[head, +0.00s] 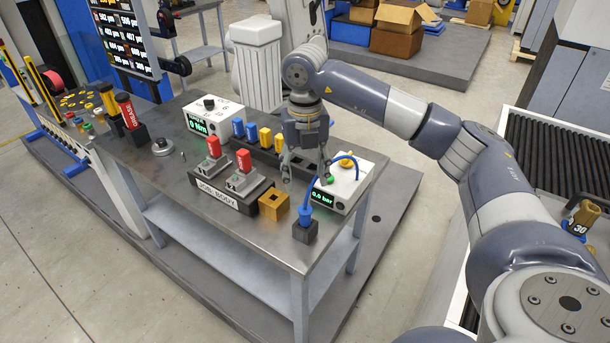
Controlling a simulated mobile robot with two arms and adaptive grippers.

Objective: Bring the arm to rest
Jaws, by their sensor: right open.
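My right arm comes in from the right and reaches over the grey metal table (240,228). My right gripper (306,177) points down with its fingers apart and nothing between them. It is above the table's right part, just left of the white 0.0 bar box (347,184). I cannot tell whether a finger touches the box. My left gripper is out of view. The fixture tray (225,197), labelled JOB: BODY, holds two grey fixtures with red-topped parts (243,160) and lies left of the gripper.
A brass block (273,204) and a dark holder with a blue plug (305,222) stand near the front edge. A blue hose arches over the bar box. Behind are a 0 Nm box (212,117) and blue and yellow parts (265,137). The table's left front is clear.

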